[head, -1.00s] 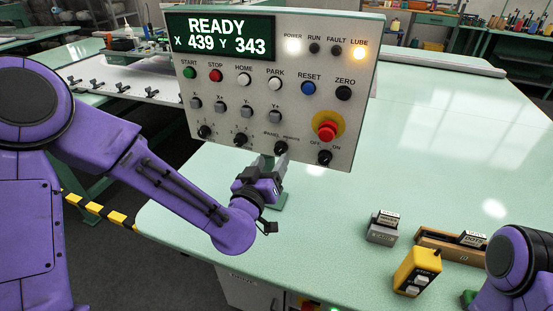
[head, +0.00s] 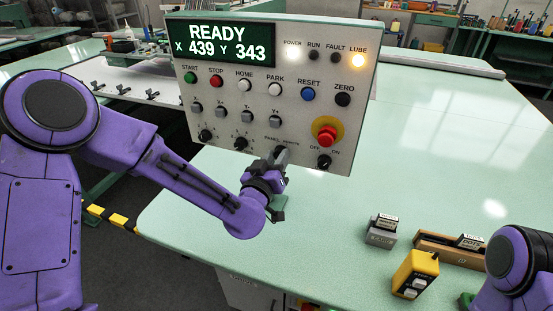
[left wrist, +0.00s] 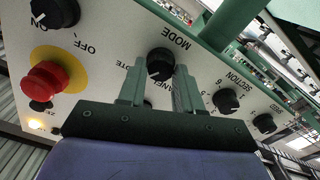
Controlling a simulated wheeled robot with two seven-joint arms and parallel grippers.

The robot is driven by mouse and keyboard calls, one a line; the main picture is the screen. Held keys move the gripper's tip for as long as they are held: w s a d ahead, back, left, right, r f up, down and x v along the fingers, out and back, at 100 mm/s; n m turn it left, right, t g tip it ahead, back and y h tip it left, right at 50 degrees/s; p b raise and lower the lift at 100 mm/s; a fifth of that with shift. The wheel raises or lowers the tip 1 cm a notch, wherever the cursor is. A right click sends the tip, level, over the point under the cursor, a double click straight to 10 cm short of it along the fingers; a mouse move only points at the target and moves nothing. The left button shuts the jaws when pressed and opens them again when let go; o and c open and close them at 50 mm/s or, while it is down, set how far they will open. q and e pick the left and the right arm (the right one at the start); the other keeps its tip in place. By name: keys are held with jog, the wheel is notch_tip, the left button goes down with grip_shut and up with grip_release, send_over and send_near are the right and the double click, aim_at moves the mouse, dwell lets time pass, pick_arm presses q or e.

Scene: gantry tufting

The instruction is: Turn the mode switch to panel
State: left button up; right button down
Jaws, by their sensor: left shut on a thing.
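The control panel (head: 290,110) stands over the green table, its display reading READY, X 439 Y 343. The mode switch (left wrist: 160,62) is a round black knob low on the panel, marked MODE, with PANEL and REMOTE labels beside it. My left gripper (left wrist: 159,75) is shut on this knob, one finger on each side. In the head view my left gripper (head: 279,158) covers the knob. The fingers partly hide the labels in the left wrist view, and I cannot tell which way the knob points. My right gripper is out of view.
An OFF/ON knob (head: 324,161) and a red stop button (head: 327,136) on a yellow disc sit right of the switch. Section knobs (head: 240,143) are to its left. A yellow box (head: 415,274) and a wooden holder (head: 436,246) lie at the table's right.

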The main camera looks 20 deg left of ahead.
pick_arm(q)
jog(key=n+b, duration=0.2)
jog(key=n, duration=0.2)
jog(key=n+b, duration=0.1)
jog(key=n, duration=0.2)
jog(key=n+b, duration=0.2)
jog(key=n, duration=0.2)
jog(key=shift+a+f+n+b, duration=0.15)
jog(key=shift+f+n+b, duration=0.1)
jog(key=shift+n+b, duration=0.1)
jog(key=shift+r+n+b, duration=0.1)
jog(key=shift+n+b, duration=0.4)
jog(key=shift+n, duration=0.45)
jog(key=o, duration=1)
